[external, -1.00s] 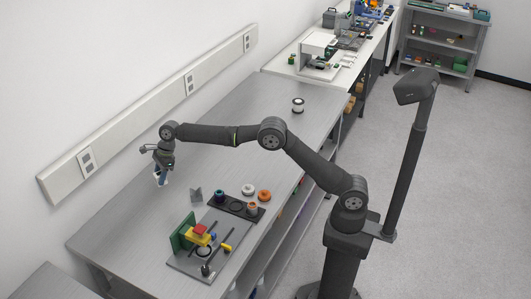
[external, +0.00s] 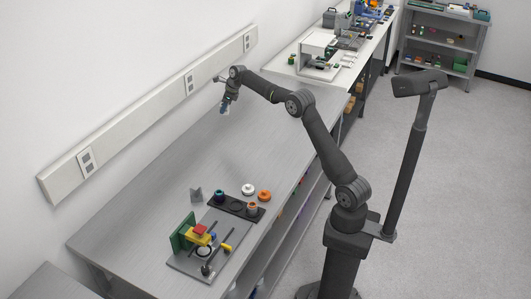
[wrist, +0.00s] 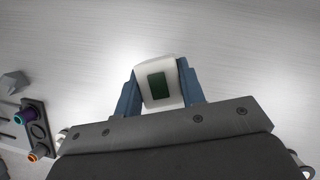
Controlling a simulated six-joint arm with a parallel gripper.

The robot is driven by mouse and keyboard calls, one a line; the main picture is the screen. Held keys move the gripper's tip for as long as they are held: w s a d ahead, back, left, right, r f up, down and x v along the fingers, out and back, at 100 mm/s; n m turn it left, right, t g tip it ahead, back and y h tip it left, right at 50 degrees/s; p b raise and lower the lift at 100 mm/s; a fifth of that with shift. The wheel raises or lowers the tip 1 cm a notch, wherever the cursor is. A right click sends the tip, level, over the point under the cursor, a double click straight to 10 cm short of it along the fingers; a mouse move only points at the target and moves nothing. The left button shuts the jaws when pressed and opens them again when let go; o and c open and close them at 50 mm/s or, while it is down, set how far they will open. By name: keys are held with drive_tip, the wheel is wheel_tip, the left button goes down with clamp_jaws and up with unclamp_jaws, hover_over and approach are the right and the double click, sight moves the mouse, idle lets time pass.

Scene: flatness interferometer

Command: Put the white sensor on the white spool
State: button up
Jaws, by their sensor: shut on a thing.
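My gripper (external: 226,107) is shut on the white sensor, a pale block with a dark green patch (wrist: 160,85), held between two blue fingers in the wrist view. In the external view, the gripper hangs above the far part of the grey bench, near the wall. The white spool with dark ends, seen earlier on the far right of the bench, is now hidden behind my arm's elbow. A smaller white ring-shaped thing (external: 248,189) lies beside the black rack; I cannot tell if it is also a spool.
The black rack (external: 234,207) holds a teal and an orange piece; an orange ring (external: 264,195) lies beside it. A grey plate (external: 187,258) with a green upright and red and yellow blocks stands at the front. The bench (external: 170,165) is clear along the wall.

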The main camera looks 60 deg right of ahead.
drive_tip(key=s+d+r+m+h, duration=0.1)
drive_tip(key=s+d, duration=0.4)
drive_tip(key=d, duration=0.3)
drive_tip(key=s+d+m, duration=0.2)
drive_tip(key=s+d, duration=0.2)
drive_tip(key=d, duration=0.5)
drive_tip(key=s+d+r+m+h, duration=0.1)
drive_tip(key=s+d, duration=0.4)
drive_tip(key=d, duration=0.3)
drive_tip(key=s+d+m+h, duration=0.1)
drive_tip(key=s+d+m, duration=0.4)
drive_tip(key=s+d, duration=1.45)
drive_tip(key=w+a+f, duration=0.1)
drive_tip(key=w+f, duration=0.1)
drive_tip(key=w, duration=0.1)
drive_tip(key=w+a+f, duration=0.1)
drive_tip(key=w+f, duration=0.1)
drive_tip(key=w, duration=0.1)
drive_tip(key=w+a+f, duration=0.1)
drive_tip(key=w+f, duration=0.1)
drive_tip(key=w, duration=0.1)
drive_tip(key=shift+w+a, duration=0.25)
drive_tip(key=shift+w, duration=0.15)
drive_tip(key=shift+f, duration=1.95)
drive_tip(key=shift+f, duration=0.1)
drive_tip(key=o, duration=1.2)
drive_tip(key=shift+f, duration=0.1)
